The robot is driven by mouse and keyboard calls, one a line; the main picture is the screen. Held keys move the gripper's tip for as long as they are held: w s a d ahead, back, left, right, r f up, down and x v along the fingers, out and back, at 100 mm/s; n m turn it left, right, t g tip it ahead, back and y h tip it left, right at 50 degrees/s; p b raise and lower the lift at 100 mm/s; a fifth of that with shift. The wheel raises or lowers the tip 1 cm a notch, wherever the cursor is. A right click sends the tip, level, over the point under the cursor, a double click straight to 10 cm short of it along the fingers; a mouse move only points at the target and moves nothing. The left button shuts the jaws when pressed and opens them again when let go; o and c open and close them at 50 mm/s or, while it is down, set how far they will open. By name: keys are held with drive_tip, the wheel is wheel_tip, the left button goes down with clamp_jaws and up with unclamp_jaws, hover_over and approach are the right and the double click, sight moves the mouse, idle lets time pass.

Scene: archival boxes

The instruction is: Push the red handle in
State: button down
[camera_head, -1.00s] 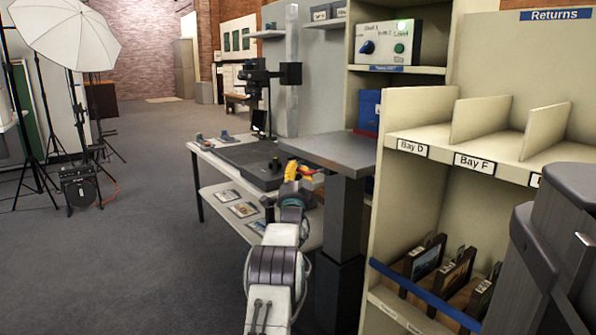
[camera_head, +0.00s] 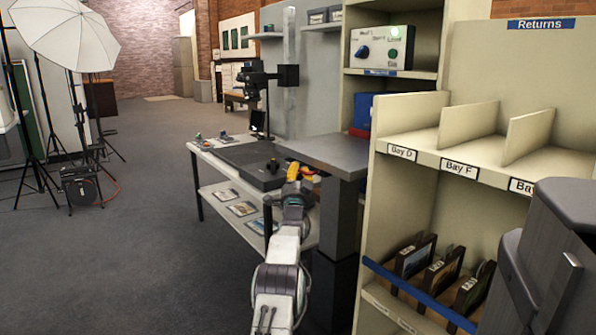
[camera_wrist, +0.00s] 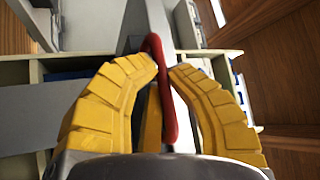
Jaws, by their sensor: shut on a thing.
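The red handle (camera_wrist: 168,105) is a bent red bar in the middle of the wrist view. My gripper (camera_wrist: 163,68) has two yellow segmented fingers, one on each side of the handle. The fingers are shut on it, with its bent end rising past the fingertips. In the head view my gripper (camera_head: 297,182) is beside the front of the grey-topped stand (camera_head: 328,152). There the arm hides most of the handle, and I cannot tell how far it sticks out.
A work table (camera_head: 216,152) with a dark board stands left of the stand. A beige shelf unit (camera_head: 430,158) with bay labels and framed pictures is close on the right. A control box (camera_head: 381,47) sits on a shelf behind. Open carpet (camera_head: 130,250) lies to the left.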

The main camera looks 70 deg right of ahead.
drive_tip(key=shift+s, duration=0.15)
drive_tip(key=c, duration=1.1)
unclamp_jaws()
drive_tip(key=shift+d, duration=0.15)
drive_tip(key=shift+f, duration=0.1)
drive_tip(key=shift+v, duration=6)
